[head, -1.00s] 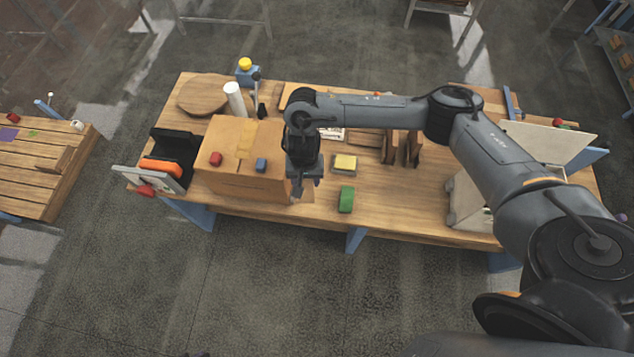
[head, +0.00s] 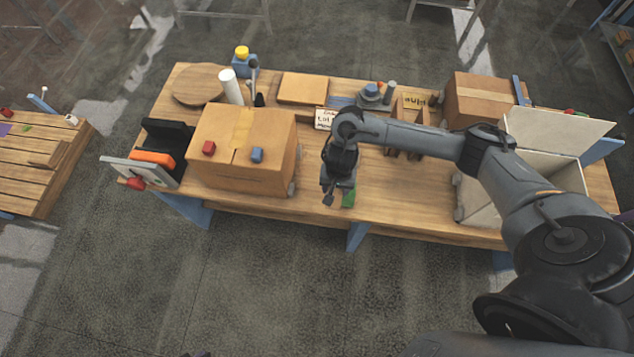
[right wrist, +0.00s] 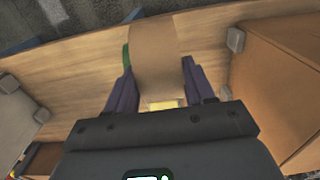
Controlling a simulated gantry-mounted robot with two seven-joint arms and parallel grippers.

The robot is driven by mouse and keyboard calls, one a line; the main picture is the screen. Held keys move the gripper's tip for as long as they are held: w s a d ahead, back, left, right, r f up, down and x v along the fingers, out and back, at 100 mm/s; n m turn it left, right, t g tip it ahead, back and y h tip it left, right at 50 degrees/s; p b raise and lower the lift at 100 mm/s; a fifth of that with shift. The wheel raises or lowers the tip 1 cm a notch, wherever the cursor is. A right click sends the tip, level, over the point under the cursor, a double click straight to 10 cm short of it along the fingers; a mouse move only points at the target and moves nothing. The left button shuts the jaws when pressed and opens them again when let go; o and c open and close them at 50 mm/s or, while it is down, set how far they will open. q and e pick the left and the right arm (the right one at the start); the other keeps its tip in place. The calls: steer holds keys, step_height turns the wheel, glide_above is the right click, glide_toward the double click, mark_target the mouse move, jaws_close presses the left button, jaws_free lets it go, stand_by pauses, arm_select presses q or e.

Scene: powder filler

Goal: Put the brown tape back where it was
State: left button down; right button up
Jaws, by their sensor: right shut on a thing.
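My right gripper (head: 331,198) is over the front middle of the wooden table, beside the green block (head: 349,197). In the right wrist view, the gripper (right wrist: 158,66) is shut on a brown, curved-looking piece, which I take to be the brown tape (right wrist: 155,45). The tape sits between the two purple fingers with bare wood behind it. I cannot make out the tape in the head view. A yellow block (right wrist: 161,104) shows below it between the fingers. The green block is partly hidden behind the left finger. My left gripper is not in view.
A cardboard box (head: 222,160) with a red and a blue block on top stands to the left. An open pale box (head: 478,200) stands to the right. Another cardboard box (head: 468,103) is at the back right. Bare tabletop (head: 400,198) lies right of my gripper.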

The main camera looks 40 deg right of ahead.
steer(key=w+f+b, duration=0.2)
steer(key=w+f, duration=0.2)
steer(key=w+f+b, duration=0.1)
steer(key=w+f, duration=0.3)
steer(key=shift+a+f+b, duration=0.15)
steer(key=shift+f+b, duration=0.2)
steer(key=shift+f, duration=0.05)
steer(key=shift+f, duration=0.1)
steer(key=o, duration=0.9)
steer(key=shift+o, duration=0.2)
